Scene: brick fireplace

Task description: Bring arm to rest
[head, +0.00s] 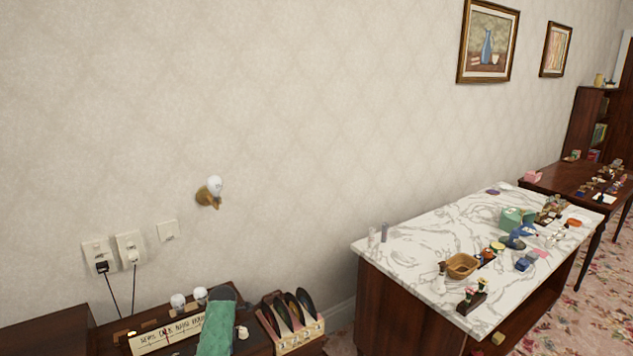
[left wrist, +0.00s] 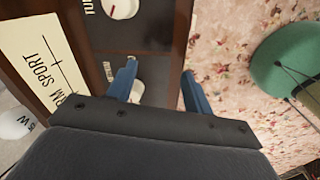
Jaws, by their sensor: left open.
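My left gripper (left wrist: 159,72) shows in the left wrist view with its two blue fingers apart and nothing visible between them. It is over the edge of a dark wooden unit (left wrist: 165,30) with a knob (left wrist: 120,8) and a cream label strip (left wrist: 38,62). A second pale round part lies partly behind the left finger. Neither gripper can be made out in the head view. My right gripper is in neither view.
The head view shows a low wooden unit with a label strip (head: 168,335), bulbs, a green object (head: 215,332) and a rack (head: 290,325). A marble-topped table (head: 420,245) with small items stands right. Floral carpet (left wrist: 225,65) lies beside the unit.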

